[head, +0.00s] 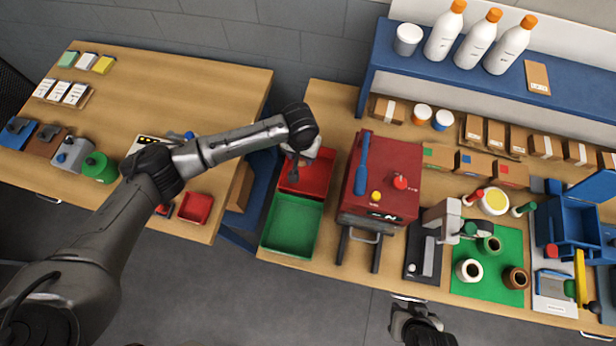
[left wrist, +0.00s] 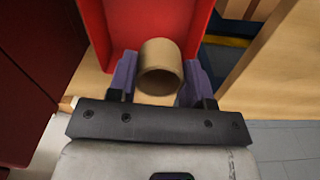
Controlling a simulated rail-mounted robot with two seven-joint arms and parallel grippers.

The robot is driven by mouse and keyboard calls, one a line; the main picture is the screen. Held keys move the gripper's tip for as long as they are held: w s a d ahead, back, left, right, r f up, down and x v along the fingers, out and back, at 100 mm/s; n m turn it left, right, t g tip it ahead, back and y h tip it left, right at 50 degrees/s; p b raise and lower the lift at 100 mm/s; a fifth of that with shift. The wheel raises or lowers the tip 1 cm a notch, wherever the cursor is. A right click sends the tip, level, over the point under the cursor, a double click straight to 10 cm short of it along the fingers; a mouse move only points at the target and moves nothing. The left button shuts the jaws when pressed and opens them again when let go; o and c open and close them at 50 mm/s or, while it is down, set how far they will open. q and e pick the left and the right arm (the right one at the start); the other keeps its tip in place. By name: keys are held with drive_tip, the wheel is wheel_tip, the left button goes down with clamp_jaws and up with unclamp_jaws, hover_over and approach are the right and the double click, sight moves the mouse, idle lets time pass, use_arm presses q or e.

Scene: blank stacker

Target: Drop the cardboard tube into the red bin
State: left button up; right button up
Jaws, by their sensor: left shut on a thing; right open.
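The cardboard tube (left wrist: 161,56) is a short, hollow tan cylinder in the left wrist view. My left gripper (left wrist: 154,82) is shut on it, with a purple finger on each side. In the head view my left gripper (head: 292,172) points down at the red bin (head: 315,183), and the tube cannot be made out there. The red bin also shows in the left wrist view (left wrist: 100,22), beyond and beneath the tube. My right gripper (head: 412,303) is open and empty at the bottom of the head view, in front of the bench edge.
A green bin (head: 291,224) sits directly in front of the red bin. A dark red machine (head: 385,165) with a blue handle stands close to the right. A gap separates this bench from the left table (head: 170,100). A green mat (head: 488,284) holds several small jars.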

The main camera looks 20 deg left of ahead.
use_arm(q)
drive_tip(key=o, duration=1)
drive_tip(key=shift+c, duration=0.2)
drive_tip(key=shift+r, duration=0.1)
wheel_tip(320, 180, up, 14)
drive_tip(key=shift+f, duration=0.2)
idle(0.4)
